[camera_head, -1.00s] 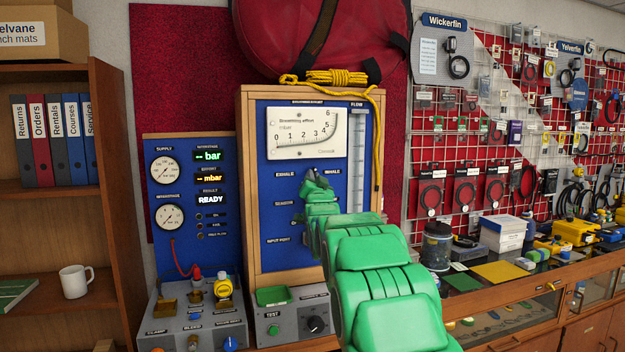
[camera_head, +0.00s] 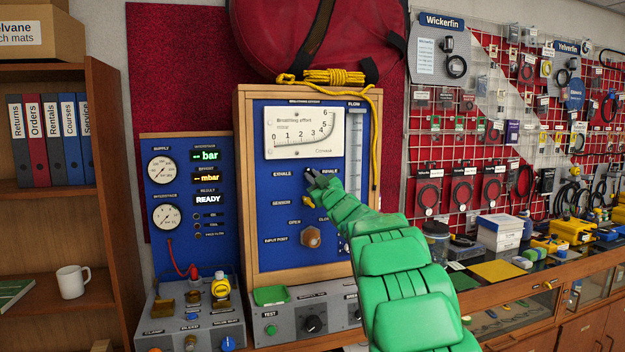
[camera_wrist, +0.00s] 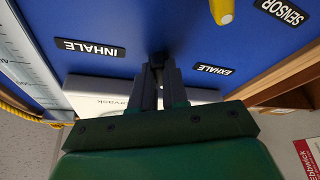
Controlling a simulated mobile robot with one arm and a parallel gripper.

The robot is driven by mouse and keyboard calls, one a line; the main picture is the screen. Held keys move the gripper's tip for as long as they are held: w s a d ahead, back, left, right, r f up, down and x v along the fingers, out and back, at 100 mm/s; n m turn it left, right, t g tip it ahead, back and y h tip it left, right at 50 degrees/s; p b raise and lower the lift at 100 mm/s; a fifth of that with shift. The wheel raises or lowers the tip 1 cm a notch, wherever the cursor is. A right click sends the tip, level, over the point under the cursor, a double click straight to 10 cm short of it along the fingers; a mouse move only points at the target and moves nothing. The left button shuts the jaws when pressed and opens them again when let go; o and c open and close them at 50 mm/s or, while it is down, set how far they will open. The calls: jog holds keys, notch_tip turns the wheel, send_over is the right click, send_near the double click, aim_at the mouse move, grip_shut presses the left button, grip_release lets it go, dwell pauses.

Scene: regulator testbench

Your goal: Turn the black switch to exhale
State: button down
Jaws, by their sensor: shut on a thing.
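The black switch (camera_head: 308,172) sits on the blue panel between the EXHALE label (camera_head: 284,174) and the INHALE label (camera_head: 330,171). In the wrist view only a small dark part of the switch (camera_wrist: 157,59) shows between the fingertips, with the EXHALE label (camera_wrist: 214,69) to the right and the INHALE label (camera_wrist: 90,48) to the left. My gripper (camera_head: 312,178) is shut on it; its grey fingers also show in the wrist view (camera_wrist: 159,72). The fingers hide most of the switch, so I cannot tell which way it points.
Below the switch are a yellow part (camera_head: 307,201) by the SENSOR label and an orange-brown knob (camera_head: 311,237) by OPEN. The gauge (camera_head: 304,132) is above, the flow tube (camera_head: 354,150) to the right. A yellow rope (camera_head: 333,76) hangs over the cabinet top.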

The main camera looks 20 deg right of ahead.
jog(key=shift+d+r+n+g+y, duration=0.1)
jog(key=shift+n+g+y, duration=0.25)
jog(key=shift+n, duration=0.7)
jog(key=shift+n+g+y, duration=0.25)
jog(key=shift+n+y, duration=0.2)
jog(key=shift+n, duration=0.6)
jog(key=c, duration=1.1)
grip_release()
jog(key=shift+c, duration=0.2)
jog(key=v, duration=0.7)
jog(key=shift+s, duration=0.35)
jog(key=shift+d, duration=0.15)
